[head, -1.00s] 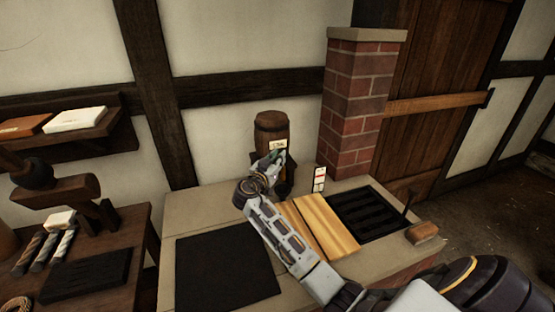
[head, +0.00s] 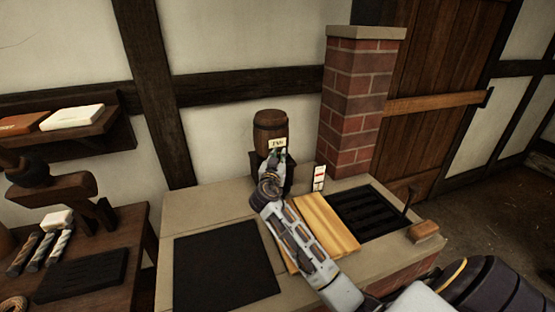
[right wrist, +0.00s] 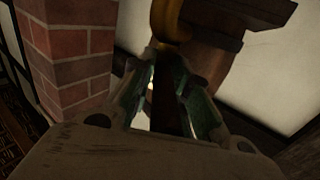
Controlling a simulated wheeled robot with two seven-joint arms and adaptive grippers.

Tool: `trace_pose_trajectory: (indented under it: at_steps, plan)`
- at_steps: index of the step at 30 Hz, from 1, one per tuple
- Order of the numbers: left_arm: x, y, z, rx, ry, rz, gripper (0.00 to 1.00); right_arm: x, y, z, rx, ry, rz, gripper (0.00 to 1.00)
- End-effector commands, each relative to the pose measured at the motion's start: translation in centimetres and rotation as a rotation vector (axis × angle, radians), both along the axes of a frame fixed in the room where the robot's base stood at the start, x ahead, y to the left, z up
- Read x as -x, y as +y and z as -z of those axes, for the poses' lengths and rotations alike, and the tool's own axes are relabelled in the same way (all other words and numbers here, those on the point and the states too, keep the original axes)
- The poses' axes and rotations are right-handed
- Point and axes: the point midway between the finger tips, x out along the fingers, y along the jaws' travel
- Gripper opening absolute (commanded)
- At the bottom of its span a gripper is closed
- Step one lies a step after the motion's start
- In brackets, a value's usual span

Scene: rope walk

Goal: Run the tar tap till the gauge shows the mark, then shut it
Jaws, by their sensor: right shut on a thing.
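The tar barrel (head: 270,126), brown wood with a pale label, stands at the back of the stone bench against the wall. My right gripper (head: 277,157) reaches up to the front of the barrel, just below its label, and covers the tap there. In the right wrist view the gripper (right wrist: 172,85) is shut on a part at the barrel's front, where a brass-coloured piece (right wrist: 168,22) shows just beyond the fingertips. A small white gauge card (head: 319,178) with a red mark stands right of the gripper; its reading is too small to tell. My left gripper is not in view.
A yellow wooden board (head: 328,224) lies on the bench (head: 205,207) below the gauge, beside a black grate (head: 366,212). A brick pillar (head: 352,110) rises behind. A black mat (head: 226,266) lies front left. A side table with rope pieces (head: 40,250) stands at left.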

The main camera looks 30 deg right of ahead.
Motion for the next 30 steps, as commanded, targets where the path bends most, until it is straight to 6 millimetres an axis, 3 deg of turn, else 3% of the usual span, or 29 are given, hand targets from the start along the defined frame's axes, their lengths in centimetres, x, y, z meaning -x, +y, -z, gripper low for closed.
trace_pose_trajectory:
  at_steps: [13,24,30]
  plan:
    - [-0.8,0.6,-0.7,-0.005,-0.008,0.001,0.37,0.4,-0.5,0.0,0.0,0.002,-0.201,0.0]
    - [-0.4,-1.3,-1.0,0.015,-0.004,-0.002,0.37,0.4,-0.6,0.0,-0.001,0.001,-0.267,0.0]
    - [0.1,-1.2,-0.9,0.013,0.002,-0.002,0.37,0.5,-0.6,0.0,-0.001,0.001,-0.27,0.0]
